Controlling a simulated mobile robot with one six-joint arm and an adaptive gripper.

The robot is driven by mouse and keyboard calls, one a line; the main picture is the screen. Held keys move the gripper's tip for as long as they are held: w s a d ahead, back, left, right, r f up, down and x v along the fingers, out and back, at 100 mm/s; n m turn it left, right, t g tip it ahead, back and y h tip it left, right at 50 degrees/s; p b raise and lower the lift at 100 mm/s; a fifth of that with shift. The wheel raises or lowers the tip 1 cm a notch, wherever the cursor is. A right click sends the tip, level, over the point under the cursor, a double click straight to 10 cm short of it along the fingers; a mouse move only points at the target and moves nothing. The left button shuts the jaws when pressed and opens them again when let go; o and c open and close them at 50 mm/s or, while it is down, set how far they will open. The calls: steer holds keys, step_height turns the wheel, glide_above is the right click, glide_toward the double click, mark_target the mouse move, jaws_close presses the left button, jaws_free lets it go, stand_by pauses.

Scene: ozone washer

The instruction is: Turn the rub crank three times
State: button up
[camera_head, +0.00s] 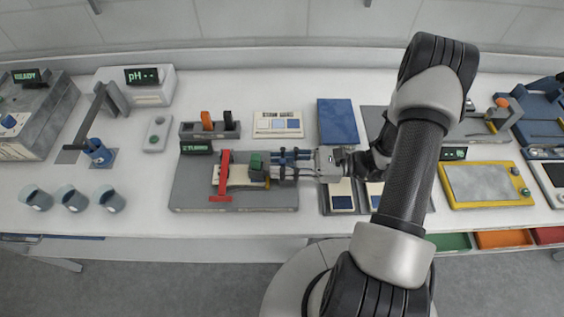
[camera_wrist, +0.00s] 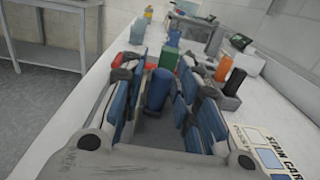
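The rub unit is a grey base plate (camera_head: 190,190) with a red frame (camera_head: 225,175) and a green block (camera_head: 257,160) on it. My gripper (camera_head: 275,167) reaches in from the right, low over the plate, just right of the green block. In the wrist view my gripper (camera_wrist: 160,95) has its blue-padded fingers apart on either side of an upright blue cylinder (camera_wrist: 159,88), which looks like the crank's handle. The green block shows beyond it (camera_wrist: 168,58). I cannot tell whether the fingers press on the cylinder. The crank arm is largely hidden by my gripper.
A rack with orange and black handles (camera_head: 208,130) stands behind the plate. A stain card (camera_head: 278,124) and a blue panel (camera_head: 338,121) lie behind my gripper. Several grey cups (camera_head: 73,200) stand at the left, with bare bench between them and the plate.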

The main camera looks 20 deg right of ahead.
jaws_close()
